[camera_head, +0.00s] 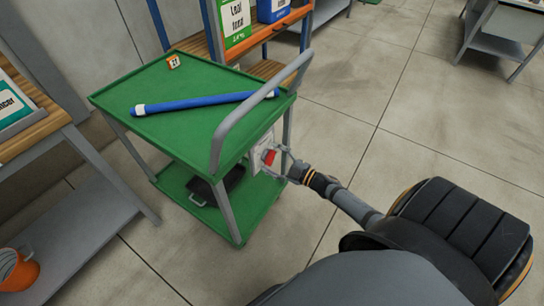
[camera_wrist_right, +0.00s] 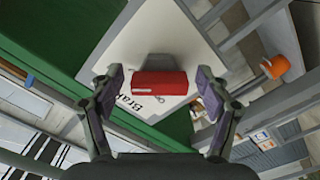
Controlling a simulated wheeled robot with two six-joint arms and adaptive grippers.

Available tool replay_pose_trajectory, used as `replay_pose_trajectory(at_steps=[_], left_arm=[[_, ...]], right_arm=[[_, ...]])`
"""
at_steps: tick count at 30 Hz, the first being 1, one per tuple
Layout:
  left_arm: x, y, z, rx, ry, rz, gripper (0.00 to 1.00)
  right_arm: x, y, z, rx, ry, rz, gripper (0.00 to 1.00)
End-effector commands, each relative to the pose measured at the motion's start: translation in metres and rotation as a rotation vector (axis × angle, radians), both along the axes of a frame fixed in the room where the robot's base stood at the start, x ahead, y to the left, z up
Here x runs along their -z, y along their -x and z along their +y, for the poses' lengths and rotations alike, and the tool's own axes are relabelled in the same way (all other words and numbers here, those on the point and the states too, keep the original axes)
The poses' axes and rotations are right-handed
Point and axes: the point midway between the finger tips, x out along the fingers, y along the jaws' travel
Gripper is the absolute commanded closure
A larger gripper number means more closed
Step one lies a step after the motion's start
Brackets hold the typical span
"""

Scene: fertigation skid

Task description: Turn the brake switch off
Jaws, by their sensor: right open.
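The brake switch (camera_wrist_right: 160,83) is a red rocker on a white plate (camera_wrist_right: 163,44) with partly hidden lettering that reads "Bra...". It is fixed to the side of the green cart (camera_head: 165,105), below the grey handle, and also shows in the head view (camera_head: 270,155). My right gripper (camera_wrist_right: 160,82) is open, with one finger on each side of the red rocker. In the head view my right gripper (camera_head: 282,160) reaches the plate from the right. My left gripper is not in view.
Open floor lies right.

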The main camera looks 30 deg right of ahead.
Motion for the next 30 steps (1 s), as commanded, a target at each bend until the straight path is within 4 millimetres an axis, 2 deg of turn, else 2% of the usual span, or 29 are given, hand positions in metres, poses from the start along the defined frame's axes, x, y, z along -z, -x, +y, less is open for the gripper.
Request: replay_pose_trajectory(at_steps=[5, 8, 15, 19, 24, 30], left_arm=[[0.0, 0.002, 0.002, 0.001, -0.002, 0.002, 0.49], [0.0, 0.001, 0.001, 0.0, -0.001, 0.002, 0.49], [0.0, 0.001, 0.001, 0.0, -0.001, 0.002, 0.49], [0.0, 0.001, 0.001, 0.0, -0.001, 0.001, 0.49], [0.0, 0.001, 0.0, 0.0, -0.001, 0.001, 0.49], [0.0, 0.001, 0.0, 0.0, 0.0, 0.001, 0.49]], right_arm=[[0.0, 0.006, -0.003, -0.001, 0.002, 0.002, 0.24], [0.001, 0.023, -0.009, -0.002, 0.003, 0.005, 0.24], [0.001, 0.078, -0.032, -0.002, 0.001, 0.006, 0.24], [0.001, 0.099, -0.04, -0.001, 0.001, 0.004, 0.24], [0.0, 0.11, -0.046, 0.0, 0.001, 0.001, 0.24], [0.0, 0.111, -0.046, 0.0, 0.0, 0.0, 0.24]])
